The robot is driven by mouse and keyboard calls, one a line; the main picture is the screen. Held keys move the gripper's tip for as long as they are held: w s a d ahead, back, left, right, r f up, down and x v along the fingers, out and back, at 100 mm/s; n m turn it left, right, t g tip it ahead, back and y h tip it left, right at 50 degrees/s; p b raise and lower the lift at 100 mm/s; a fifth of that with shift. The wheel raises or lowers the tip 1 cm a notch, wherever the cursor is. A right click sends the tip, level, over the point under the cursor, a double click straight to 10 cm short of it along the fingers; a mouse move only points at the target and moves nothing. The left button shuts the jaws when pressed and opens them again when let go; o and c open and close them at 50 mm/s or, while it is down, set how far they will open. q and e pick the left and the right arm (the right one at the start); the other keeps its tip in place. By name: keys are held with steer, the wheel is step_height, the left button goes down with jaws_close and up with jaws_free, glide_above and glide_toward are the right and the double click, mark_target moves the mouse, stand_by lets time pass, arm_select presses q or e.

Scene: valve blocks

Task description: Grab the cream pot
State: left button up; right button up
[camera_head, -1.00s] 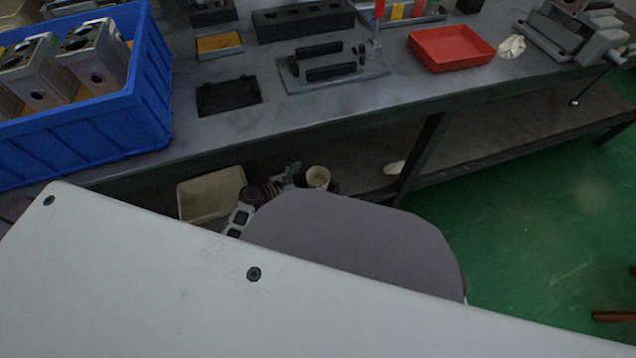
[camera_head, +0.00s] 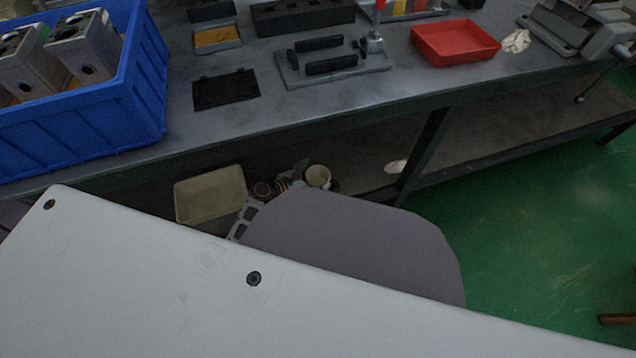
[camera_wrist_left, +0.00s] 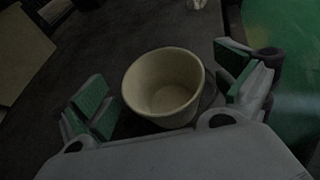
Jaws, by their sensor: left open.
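The cream pot (camera_head: 318,176) is a round, open-topped cup on the shelf under the bench. In the left wrist view the pot (camera_wrist_left: 163,85) is upright, with its empty inside visible. My left gripper (camera_wrist_left: 164,88) is open, with one green-padded finger on each side of the pot and visible gaps between pads and wall. In the head view my left gripper (camera_head: 298,180) is small and partly hidden behind my own arm. My right gripper is not in view.
A pale tray (camera_head: 210,195) lies on the shelf left of the pot. A white scrap (camera_head: 396,166) lies to its right, near a dark bench leg (camera_head: 422,150). The bench top (camera_head: 370,95) overhangs the shelf and holds a blue crate (camera_head: 90,130) and a red tray (camera_head: 455,43).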

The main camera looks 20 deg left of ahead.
arm_select(q)
steer(key=shift+x, duration=0.75)
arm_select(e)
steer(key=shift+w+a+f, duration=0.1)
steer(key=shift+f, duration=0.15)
arm_select(q)
steer(key=shift+c, duration=0.5)
steer(key=c, duration=1)
steer(key=shift+r, duration=0.15)
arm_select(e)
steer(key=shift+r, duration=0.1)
arm_select(q)
steer(key=shift+r+p, duration=0.7)
steer(key=shift+r, duration=0.6)
step_height(320, 180, up, 7)
steer(key=p, duration=0.4)
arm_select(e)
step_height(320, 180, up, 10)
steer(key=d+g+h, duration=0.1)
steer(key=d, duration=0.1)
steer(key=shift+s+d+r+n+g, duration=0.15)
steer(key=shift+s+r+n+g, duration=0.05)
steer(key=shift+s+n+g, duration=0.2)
arm_select(q)
steer(key=shift+r, duration=0.1)
